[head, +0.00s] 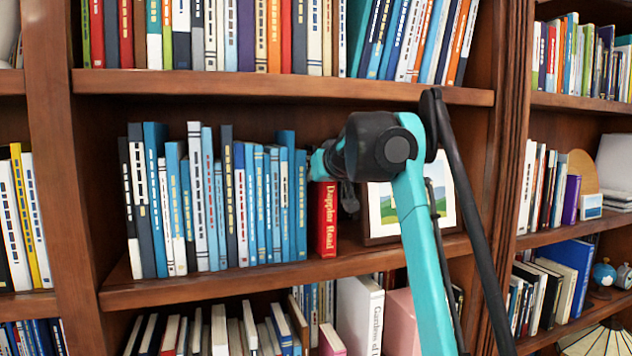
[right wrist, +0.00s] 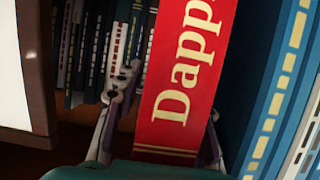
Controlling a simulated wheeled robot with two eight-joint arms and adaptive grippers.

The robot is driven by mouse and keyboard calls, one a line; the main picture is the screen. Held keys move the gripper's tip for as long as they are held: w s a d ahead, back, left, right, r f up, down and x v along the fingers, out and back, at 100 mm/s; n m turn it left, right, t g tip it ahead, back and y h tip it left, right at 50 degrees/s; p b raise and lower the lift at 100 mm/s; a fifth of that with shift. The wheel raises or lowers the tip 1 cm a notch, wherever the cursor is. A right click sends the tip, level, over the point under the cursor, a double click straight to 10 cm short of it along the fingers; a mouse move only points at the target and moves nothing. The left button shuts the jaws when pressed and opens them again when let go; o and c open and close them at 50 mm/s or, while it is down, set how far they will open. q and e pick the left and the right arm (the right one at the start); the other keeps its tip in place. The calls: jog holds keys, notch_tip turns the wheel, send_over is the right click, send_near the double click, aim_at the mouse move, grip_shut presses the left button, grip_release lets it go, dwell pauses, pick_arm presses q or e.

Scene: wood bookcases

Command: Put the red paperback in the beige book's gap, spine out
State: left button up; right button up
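My right gripper (right wrist: 165,110) is in front of the spine, with one finger on each side. A small space shows between the left finger and the book. In the head view my teal arm hides most of this gripper. A thick pale book (head: 360,315) lettered "Guardians" stands on the shelf below. I cannot tell which book is the beige one or where its gap is.
A framed picture (head: 385,207) stands right of the red paperback, partly behind my arm. Blue books (head: 301,205) stand close on its left. The upper shelf (head: 280,87) is packed with books. A wooden upright (head: 500,150) separates the bookcase on the right.

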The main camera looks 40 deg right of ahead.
jog(key=shift+d, duration=0.15)
dwell(0.4)
jog(key=v, duration=0.7)
jog(key=shift+s+r, duration=0.1)
jog(key=shift+s, duration=0.25)
jog(key=shift+w, duration=0.1)
